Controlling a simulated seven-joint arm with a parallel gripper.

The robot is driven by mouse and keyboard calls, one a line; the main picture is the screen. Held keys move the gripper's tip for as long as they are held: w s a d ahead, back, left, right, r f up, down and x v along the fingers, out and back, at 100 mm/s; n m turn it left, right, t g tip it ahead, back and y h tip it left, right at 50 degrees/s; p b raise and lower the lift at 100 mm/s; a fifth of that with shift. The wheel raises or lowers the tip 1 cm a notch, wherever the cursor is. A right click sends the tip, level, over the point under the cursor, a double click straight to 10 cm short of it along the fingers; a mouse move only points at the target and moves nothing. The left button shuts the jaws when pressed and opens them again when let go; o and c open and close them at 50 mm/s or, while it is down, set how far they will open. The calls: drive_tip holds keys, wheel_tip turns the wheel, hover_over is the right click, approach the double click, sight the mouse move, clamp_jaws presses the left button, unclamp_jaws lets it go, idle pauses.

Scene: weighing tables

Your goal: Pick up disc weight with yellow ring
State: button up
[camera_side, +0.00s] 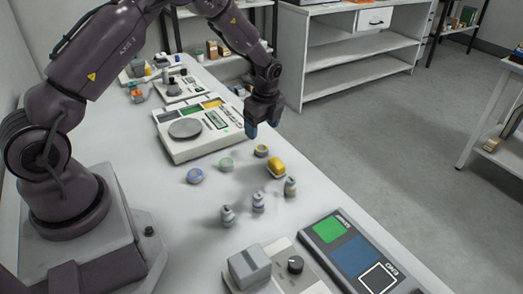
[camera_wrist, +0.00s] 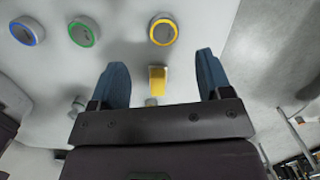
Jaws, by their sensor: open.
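The disc weight with yellow ring (camera_side: 261,150) lies on the white table, grey with a yellow rim. In the wrist view the same disc (camera_wrist: 163,29) is at the top middle, beyond my fingertips. My gripper (camera_side: 262,128) is open and empty, its blue fingers pointing down above the table near this disc. In the wrist view both fingers of my gripper (camera_wrist: 162,70) are apart, with no disc between them. A disc with green ring (camera_side: 226,164) and a disc with blue ring (camera_side: 195,176) lie to its left, also in the wrist view (camera_wrist: 84,32) (camera_wrist: 26,30).
A yellow weight (camera_side: 276,167) lies close to the yellow-ringed disc. Grey bottle-shaped weights (camera_side: 258,202) stand in front. A scale (camera_side: 185,147) with a round pan is behind left. Another device (camera_side: 355,255) with coloured pads is at the front. The table's right edge is near.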

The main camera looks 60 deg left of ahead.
sight(261, 148)
drive_tip(key=f, duration=0.7)
drive_tip(key=shift+w+a+f, duration=0.15)
drive_tip(key=shift+a+f, duration=0.15)
drive_tip(key=shift+a, duration=0.05)
drive_tip(key=shift+c, duration=0.3)
drive_tip(key=shift+r, duration=0.1)
drive_tip(key=c, duration=1.1)
